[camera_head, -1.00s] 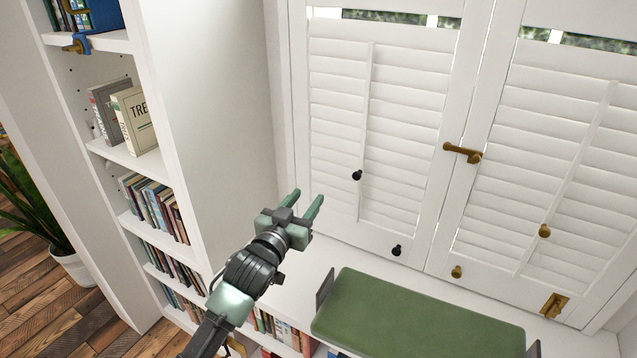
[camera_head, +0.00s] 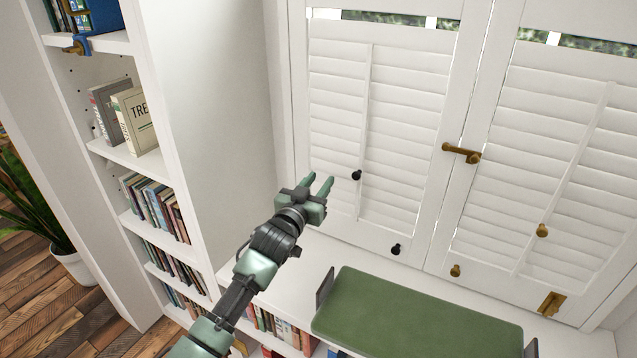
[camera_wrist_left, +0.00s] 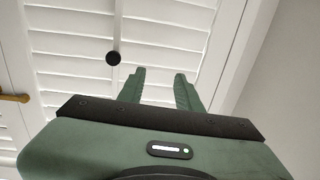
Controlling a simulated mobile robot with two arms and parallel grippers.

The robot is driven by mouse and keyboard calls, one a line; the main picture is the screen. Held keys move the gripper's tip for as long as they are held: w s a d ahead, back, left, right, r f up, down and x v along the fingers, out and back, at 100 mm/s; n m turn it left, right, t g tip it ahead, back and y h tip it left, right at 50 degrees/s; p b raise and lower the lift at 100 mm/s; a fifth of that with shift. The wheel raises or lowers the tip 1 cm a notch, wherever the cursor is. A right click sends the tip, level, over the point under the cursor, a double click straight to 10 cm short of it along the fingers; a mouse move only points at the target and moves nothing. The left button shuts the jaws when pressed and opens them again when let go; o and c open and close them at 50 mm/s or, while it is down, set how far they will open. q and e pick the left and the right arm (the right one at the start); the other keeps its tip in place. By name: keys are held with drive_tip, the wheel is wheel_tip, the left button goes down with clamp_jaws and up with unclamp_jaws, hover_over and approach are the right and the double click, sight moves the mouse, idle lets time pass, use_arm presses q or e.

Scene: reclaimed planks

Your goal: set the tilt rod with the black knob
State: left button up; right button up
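The white tilt rod (camera_head: 365,120) runs down the left shutter panel, and its black knob (camera_head: 356,175) sticks out from the rod's lower part. In the left wrist view the black knob (camera_wrist_left: 113,58) shows to the left of my fingers. My left gripper (camera_head: 321,184) is open and empty, with its fingertips just left of the knob and apart from it. The two green fingers also show spread in the left wrist view (camera_wrist_left: 160,78). The louvers look nearly closed. My right gripper is not in view.
Another black knob (camera_head: 397,249) sits low on the left panel's frame. The right panel has a rod with a brass knob (camera_head: 542,230). A brass latch (camera_head: 461,153) joins the panels. A green cushion (camera_head: 415,315) lies below, and a white bookcase (camera_head: 215,130) stands left.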

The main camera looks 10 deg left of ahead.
use_arm(q)
clamp_jaws()
drive_tip(key=shift+a, duration=0.1)
drive_tip(key=shift+w+a, duration=0.1)
drive_tip(key=shift+a, duration=0.05)
drive_tip(key=shift+d, duration=0.2)
idle(0.5)
drive_tip(key=shift+o, duration=1.8)
unclamp_jaws()
drive_tip(key=shift+a, duration=0.25)
drive_tip(key=shift+d, duration=0.1)
